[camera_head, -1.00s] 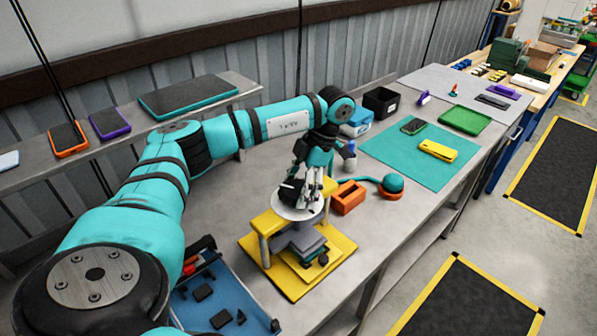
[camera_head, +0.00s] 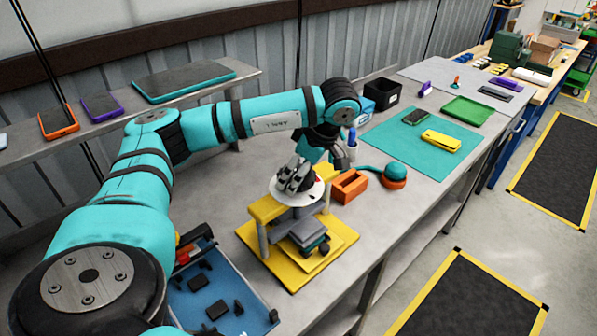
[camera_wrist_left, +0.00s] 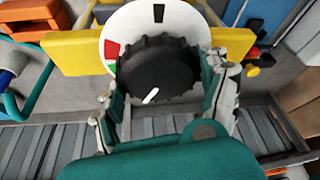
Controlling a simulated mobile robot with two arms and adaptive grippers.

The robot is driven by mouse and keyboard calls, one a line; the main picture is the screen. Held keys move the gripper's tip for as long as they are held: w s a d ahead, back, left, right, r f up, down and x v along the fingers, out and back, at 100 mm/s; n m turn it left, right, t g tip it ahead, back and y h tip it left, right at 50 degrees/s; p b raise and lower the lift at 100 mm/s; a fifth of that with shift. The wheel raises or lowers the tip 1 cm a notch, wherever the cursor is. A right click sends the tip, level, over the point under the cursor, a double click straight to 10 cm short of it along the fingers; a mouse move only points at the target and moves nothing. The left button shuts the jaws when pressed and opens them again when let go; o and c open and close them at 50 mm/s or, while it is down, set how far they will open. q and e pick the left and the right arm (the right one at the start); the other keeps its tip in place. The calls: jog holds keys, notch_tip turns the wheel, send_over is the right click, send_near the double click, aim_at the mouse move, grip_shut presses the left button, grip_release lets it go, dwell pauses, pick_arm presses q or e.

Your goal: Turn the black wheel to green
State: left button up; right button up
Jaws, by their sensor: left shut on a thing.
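The black wheel (camera_wrist_left: 160,72) has a ribbed edge and sits on a white dial (camera_wrist_left: 137,22) on a yellow stand (camera_head: 266,209). In the left wrist view its white mark is at the bottom edge, slightly left. The dial's red patch (camera_wrist_left: 111,49) and part of a green patch (camera_wrist_left: 111,69) show left of the wheel, away from the mark. A black mark is at the dial's top. My left gripper (camera_wrist_left: 165,82) is shut on the wheel, one finger at each side. In the head view the gripper (camera_head: 296,178) partly hides the wheel. My right gripper is out of view.
An orange open box (camera_head: 350,187) and a teal ball on an orange base (camera_head: 393,176) stand right of the stand. A blue tray (camera_head: 245,318) with black parts is at the front left. A teal mat (camera_head: 400,143) lies beyond, with some bare bench between.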

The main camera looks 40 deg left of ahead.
pick_arm(q)
jog(key=m+t+b, duration=0.1)
jog(key=m, duration=0.1)
jog(key=m+t+b, duration=0.1)
jog(key=m+b, duration=0.1)
jog(key=m, duration=0.1)
jog(key=shift+s+f, duration=0.15)
jog(key=shift+f, duration=0.05)
jog(key=shift+r+m+t+h+b, duration=0.15)
jog(key=shift+m+t+b, duration=0.25)
jog(key=shift+m, duration=0.5)
jog(key=shift+f+m+t+h+b, duration=0.1)
jog(key=shift+m+t+h+b, duration=0.1)
jog(key=shift+m+b, duration=0.5)
jog(key=shift+r+m, duration=0.1)
jog(key=shift+m, duration=0.3)
jog(key=o, duration=1.1)
jog(key=shift+o, duration=0.2)
jog(key=v, duration=1.2)
